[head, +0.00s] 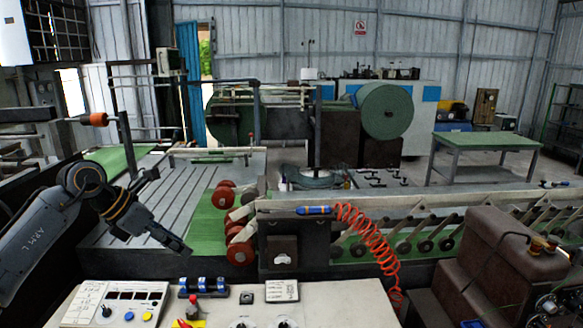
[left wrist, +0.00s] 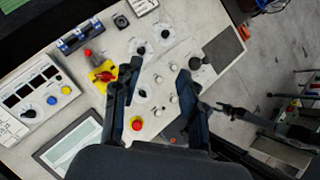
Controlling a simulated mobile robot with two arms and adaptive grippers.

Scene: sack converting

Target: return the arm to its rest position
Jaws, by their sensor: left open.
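My left arm, marked ARM L, comes in from the left in the head view, bent at a dark joint. Its left gripper (head: 168,214) is held above and behind the control desk, in front of the slatted metal bed. In the left wrist view the left gripper's two dark fingers (left wrist: 159,70) stand well apart, with nothing between them. Below them lies the desk top, and no contact with it shows.
The control desk (head: 345,305) fills the front, with blue switches (head: 203,286), a red-and-yellow control (left wrist: 103,75) and a red button (left wrist: 136,124). An orange coiled hose (head: 372,240) hangs by the machine. A green table (head: 485,141) stands at the back right.

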